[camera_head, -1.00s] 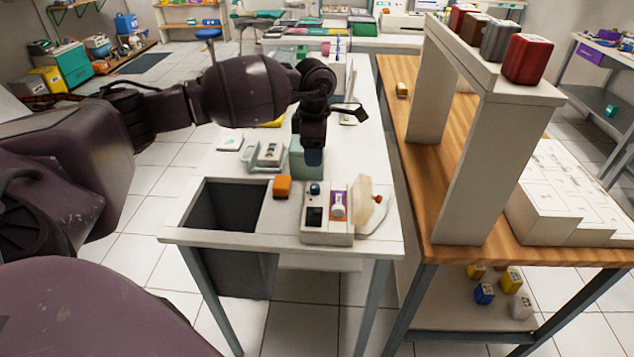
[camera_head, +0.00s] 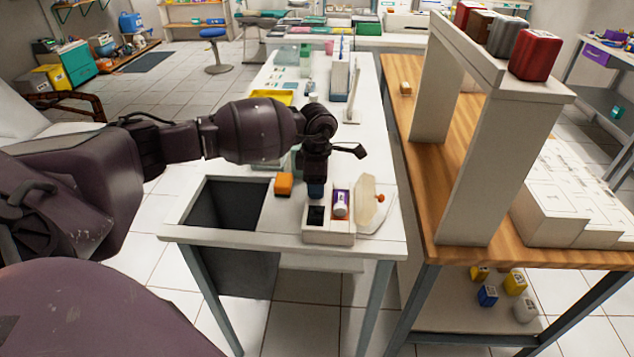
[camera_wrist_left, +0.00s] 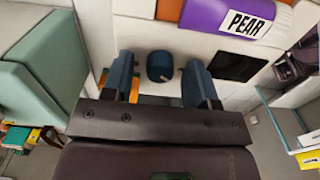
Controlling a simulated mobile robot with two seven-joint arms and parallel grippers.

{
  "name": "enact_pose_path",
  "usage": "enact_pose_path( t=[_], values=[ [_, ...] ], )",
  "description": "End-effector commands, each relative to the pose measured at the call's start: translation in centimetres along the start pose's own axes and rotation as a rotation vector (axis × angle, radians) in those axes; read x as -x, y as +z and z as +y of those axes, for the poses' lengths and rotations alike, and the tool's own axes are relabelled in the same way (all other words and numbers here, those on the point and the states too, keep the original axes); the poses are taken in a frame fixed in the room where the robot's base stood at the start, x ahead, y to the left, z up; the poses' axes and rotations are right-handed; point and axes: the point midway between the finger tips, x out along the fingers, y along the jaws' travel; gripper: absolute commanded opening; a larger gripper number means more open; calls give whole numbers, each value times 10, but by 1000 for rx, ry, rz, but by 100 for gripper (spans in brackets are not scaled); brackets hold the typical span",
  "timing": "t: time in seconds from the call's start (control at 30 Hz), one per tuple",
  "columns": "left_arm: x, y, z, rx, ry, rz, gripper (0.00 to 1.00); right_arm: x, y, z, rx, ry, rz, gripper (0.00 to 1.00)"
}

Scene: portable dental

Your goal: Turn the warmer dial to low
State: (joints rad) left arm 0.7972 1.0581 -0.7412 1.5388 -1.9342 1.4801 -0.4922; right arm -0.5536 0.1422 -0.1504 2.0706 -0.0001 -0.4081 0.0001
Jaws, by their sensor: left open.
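My left gripper (camera_head: 316,188) points down over the warmer's far left part and hides the dial in the head view. In the left wrist view its two blue fingers (camera_wrist_left: 160,84) are apart, one on each side of the dial; contact cannot be told. My right gripper is not in view.
An orange block (camera_head: 283,184) stands just left of the warmer. A cream lid (camera_head: 365,203) stands tilted at its right. A dark bin opening (camera_head: 222,205) is at the left. A wooden table (camera_head: 440,180) stands at the right.

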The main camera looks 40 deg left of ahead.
Motion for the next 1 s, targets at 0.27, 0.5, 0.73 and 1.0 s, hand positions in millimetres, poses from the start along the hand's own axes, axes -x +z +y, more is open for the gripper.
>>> enact_pose_path(
  t=[0.27,0.5,0.73,1.0],
  values=[
    [0,0,0,0,0,0,21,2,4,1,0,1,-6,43],
    [0,0,0,-3,-1,1,4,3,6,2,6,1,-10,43],
    [-1,-1,0,-58,-1,2,4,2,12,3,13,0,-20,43],
    [-3,-1,0,-243,-3,4,4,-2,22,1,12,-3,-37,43]
  ],
)
